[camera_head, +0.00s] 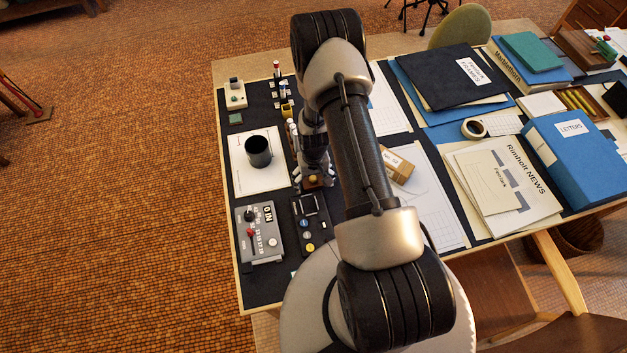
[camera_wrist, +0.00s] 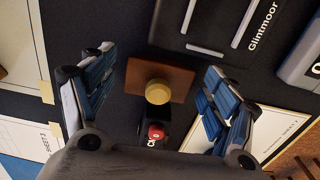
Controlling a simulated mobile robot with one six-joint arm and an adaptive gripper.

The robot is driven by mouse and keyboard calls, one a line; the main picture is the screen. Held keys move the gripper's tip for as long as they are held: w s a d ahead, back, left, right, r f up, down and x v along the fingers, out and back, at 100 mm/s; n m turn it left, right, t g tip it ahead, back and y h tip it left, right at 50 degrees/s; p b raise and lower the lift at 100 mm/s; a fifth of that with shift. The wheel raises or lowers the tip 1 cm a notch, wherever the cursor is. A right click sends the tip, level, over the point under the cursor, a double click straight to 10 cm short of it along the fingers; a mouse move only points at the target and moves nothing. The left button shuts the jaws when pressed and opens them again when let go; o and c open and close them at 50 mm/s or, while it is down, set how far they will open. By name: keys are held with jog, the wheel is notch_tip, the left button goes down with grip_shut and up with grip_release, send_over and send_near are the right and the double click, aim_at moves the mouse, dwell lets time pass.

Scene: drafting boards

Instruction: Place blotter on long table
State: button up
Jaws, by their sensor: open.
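The blotter appears to be the brown wooden block with a round brass knob (camera_wrist: 158,92) in the middle of the wrist view. It sits on the dark table covering, and in the head view a small part of it (camera_head: 312,182) shows below my gripper. My gripper (camera_wrist: 159,62) is open, with one finger on each side of the block and a gap to both. In the head view my gripper (camera_head: 314,172) is partly hidden by my arm. The long table (camera_head: 238,71) has a pale wooden edge and a dark covering.
A black button box (camera_head: 311,222) and a grey device (camera_head: 258,236) lie near the blotter. A dark cup (camera_head: 258,151) stands left on white paper. A red-knobbed item (camera_wrist: 156,133) is close to the block. Folders, papers and a blue letters box (camera_head: 572,160) crowd the right.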

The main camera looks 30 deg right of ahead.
notch_tip(320, 180, up, 12)
jog(key=p, duration=0.3)
notch_tip(320, 180, up, 12)
jog(key=t, duration=0.1)
send_over(313, 180)
jog(key=w+a, duration=0.2)
jog(key=s+a+r+n+t, duration=0.1)
jog(key=s+a+r, duration=0.1)
jog(key=r, duration=0.5)
jog(key=s+a+r+n, duration=0.1)
jog(key=s+a+r, duration=0.1)
jog(key=r, duration=0.5)
jog(key=s+a+r+t, duration=0.1)
jog(key=s+a+r, duration=0.2)
jog(key=s+r, duration=0.3)
jog(key=s+a+r+n+t, duration=0.1)
jog(key=s+a+r, duration=0.2)
jog(key=s+r, duration=0.3)
jog(key=s, duration=0.5)
jog(key=shift+s+r+t, duration=0.3)
jog(key=shift+r, duration=0.05)
jog(key=shift+a, duration=0.1)
notch_tip(313, 180, down, 6)
jog(key=b, duration=0.7)
jog(key=shift+f, duration=0.25)
